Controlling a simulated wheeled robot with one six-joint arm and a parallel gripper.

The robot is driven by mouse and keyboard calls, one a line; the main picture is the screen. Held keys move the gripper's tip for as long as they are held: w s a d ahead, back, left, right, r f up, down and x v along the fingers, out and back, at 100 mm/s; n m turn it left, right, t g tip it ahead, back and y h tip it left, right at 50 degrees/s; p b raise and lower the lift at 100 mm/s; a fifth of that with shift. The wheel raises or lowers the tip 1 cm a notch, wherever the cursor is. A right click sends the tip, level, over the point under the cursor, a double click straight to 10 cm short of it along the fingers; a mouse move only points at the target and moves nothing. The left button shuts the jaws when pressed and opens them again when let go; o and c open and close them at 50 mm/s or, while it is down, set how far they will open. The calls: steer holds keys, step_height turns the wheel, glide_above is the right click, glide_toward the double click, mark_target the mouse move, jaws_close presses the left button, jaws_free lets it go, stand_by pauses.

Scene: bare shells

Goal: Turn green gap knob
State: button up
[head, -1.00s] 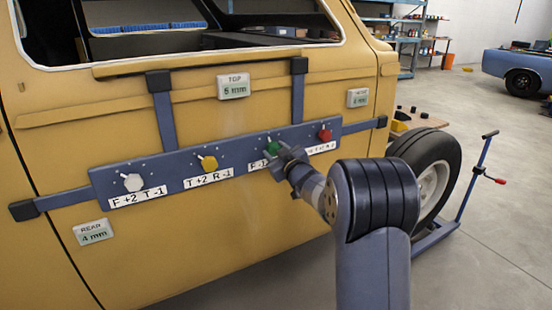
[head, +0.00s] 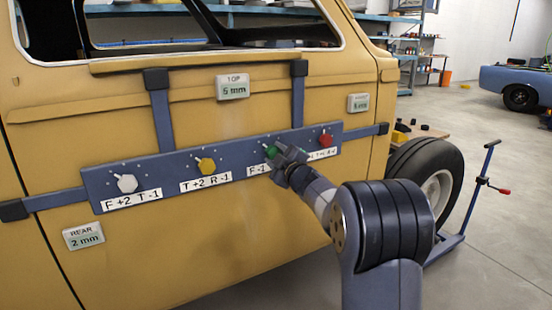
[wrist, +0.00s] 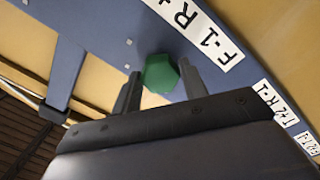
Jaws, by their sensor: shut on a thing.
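The green knob (head: 271,152) sits on the blue bar (head: 133,169) fixed across the yellow car door. My gripper (head: 276,156) reaches it from the lower right and partly covers it. In the wrist view, the green knob (wrist: 161,74) is between the two fingers of my gripper (wrist: 159,86), which are shut on it. The label under this knob starts with "F -1"; the rest is hidden by my gripper in the head view. The TOP display (head: 233,87) seems to read 5 or 6 mm. The REAR display (head: 84,236) reads 2 mm. The right display (head: 358,103) is unreadable.
A white knob (head: 127,183) and a yellow knob (head: 206,165) are left of the green one, and a red knob (head: 326,140) is close on its right. A wheel (head: 432,180) and a blue stand (head: 476,190) are at the right. Open floor lies beyond.

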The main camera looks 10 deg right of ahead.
stand_by(0.3)
steer(key=o, duration=1)
steer(key=shift+s, duration=0.1)
steer(key=v, duration=1)
steer(key=shift+s+d, duration=0.1)
steer(key=shift+s, duration=0.25)
steer(key=shift+w, duration=0.15)
steer(key=x, duration=1)
steer(key=shift+w, duration=0.3)
